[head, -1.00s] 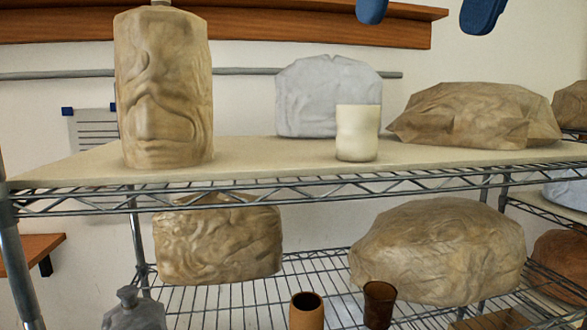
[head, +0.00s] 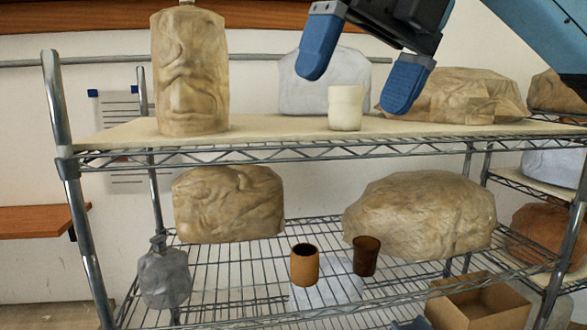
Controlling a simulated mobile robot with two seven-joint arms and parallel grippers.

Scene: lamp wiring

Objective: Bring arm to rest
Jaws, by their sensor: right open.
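My right gripper (head: 362,84) comes in from the top right of the head view. Its two blue fingers are spread apart, with nothing held between them. It hangs in front of the upper shelf (head: 270,126), above a cream cup (head: 345,107) that stands upright there. The fingertips are apart from the cup. Part of my right arm shows in the top right corner. My left gripper is not in the view.
A tall tan sculpted vessel (head: 190,75), a grey wrapped lump (head: 290,90) and a brown bag (head: 450,95) stand on the upper shelf. Below are tan bundles (head: 228,205), an orange cup (head: 305,265), a dark brown cup (head: 366,256), a grey bottle (head: 164,275) and an open cardboard box (head: 480,303).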

